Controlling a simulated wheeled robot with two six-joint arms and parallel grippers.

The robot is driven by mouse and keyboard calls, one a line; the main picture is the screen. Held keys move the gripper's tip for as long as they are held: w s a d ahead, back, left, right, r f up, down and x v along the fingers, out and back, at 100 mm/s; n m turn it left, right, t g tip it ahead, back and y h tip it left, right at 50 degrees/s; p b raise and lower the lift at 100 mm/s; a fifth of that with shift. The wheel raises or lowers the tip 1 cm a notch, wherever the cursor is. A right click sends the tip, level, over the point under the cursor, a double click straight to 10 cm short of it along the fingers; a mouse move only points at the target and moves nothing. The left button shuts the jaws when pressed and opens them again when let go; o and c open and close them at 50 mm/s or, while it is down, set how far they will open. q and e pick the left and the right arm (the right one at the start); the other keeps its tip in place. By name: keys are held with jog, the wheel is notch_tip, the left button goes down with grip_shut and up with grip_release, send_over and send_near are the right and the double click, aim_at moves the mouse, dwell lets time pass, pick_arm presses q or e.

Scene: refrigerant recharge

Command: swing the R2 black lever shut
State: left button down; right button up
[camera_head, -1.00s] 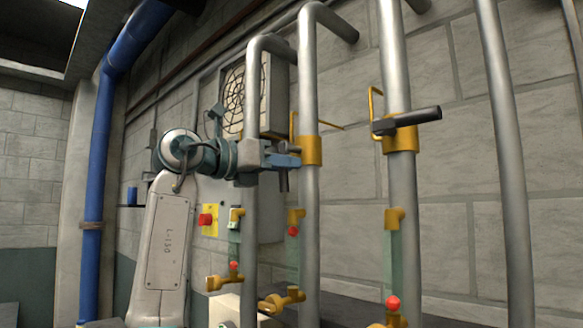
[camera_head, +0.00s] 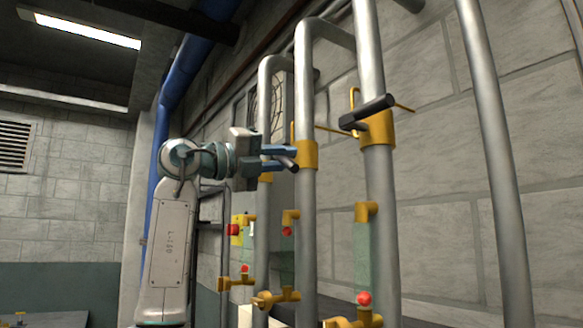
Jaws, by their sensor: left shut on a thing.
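Three grey vertical pipes carry yellow valve collars. The right pipe's yellow collar (camera_head: 377,129) carries another black lever (camera_head: 367,112), which sticks out sideways and is free of any gripper. The middle pipe has a yellow collar (camera_head: 306,156); no black lever shows clearly there. No R2 label is readable. My right gripper is out of view.
Yellow fittings with red knobs (camera_head: 364,298) sit low on the pipes. Thin yellow rods stick out near the collars. A fan unit (camera_head: 277,100) is on the wall behind. A blue pipe (camera_head: 172,90) runs at left. Open room lies left of my arm.

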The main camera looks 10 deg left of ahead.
pick_arm(q)
jog(key=shift+s+d+r+n+b, duration=0.1)
jog(key=shift+r+n+b, duration=0.05)
jog(key=shift+n, duration=0.4)
jog(key=shift+s+r+n+b, duration=0.1)
jog(key=shift+n+b, duration=0.05)
jog(key=shift+n, duration=0.4)
jog(key=shift+r+n+t, duration=0.1)
jog(key=shift+n+t, duration=0.3)
jog(key=shift+n, duration=0.1)
jog(key=shift+r+n+t+y+b, duration=0.15)
jog(key=shift+r+n+y+b, duration=0.1)
jog(key=shift+n, duration=0.55)
jog(key=shift+r+n+t+y+b, duration=0.15)
jog(key=shift+n+t+b, duration=0.05)
jog(key=shift+n, duration=0.6)
jog(key=shift+r+n+t+y+b, duration=0.15)
jog(key=shift+r+n+y+b, duration=0.1)
jog(key=shift+n, duration=0.55)
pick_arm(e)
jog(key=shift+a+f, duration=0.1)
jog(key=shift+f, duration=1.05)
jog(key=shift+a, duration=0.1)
pick_arm(q)
jog(key=c, duration=1.4)
grip_release()
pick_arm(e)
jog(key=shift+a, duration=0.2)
